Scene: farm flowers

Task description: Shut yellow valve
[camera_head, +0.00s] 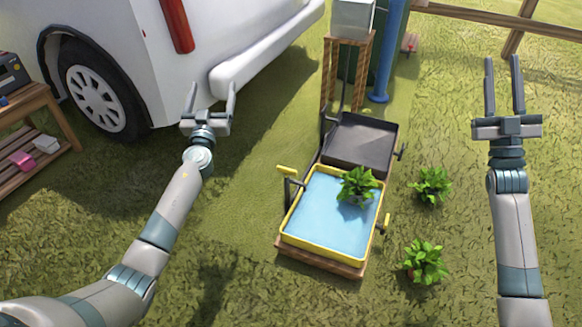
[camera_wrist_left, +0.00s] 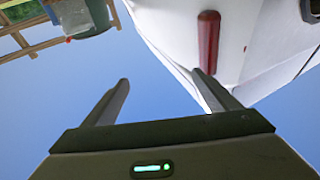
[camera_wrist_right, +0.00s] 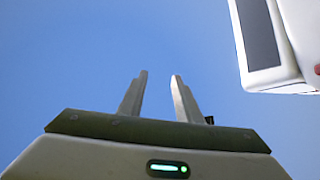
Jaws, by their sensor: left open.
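A yellow valve handle (camera_head: 287,170) sits on a dark pipe at the left of a yellow-rimmed tray (camera_head: 300,240) filled with blue water. A second small yellow handle (camera_head: 387,221) is at the tray's right side. I cannot tell which is the valve meant, nor whether either is turned on or off. My left gripper (camera_head: 212,95) is open and empty, up and left of the tray, in front of the white van. My right gripper (camera_head: 503,75) is open and empty, far right of the tray. Neither touches a handle. Neither wrist view shows the handles.
A leafy plant (camera_head: 357,185) stands in the water. A dark empty tray (camera_head: 360,140) adjoins behind. Two plants (camera_head: 431,185) (camera_head: 425,261) stand on the grass at the right. A white van (camera_head: 150,40), blue pipe (camera_head: 388,50) and wooden shelf (camera_head: 30,110) are around. Grass before the tray is clear.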

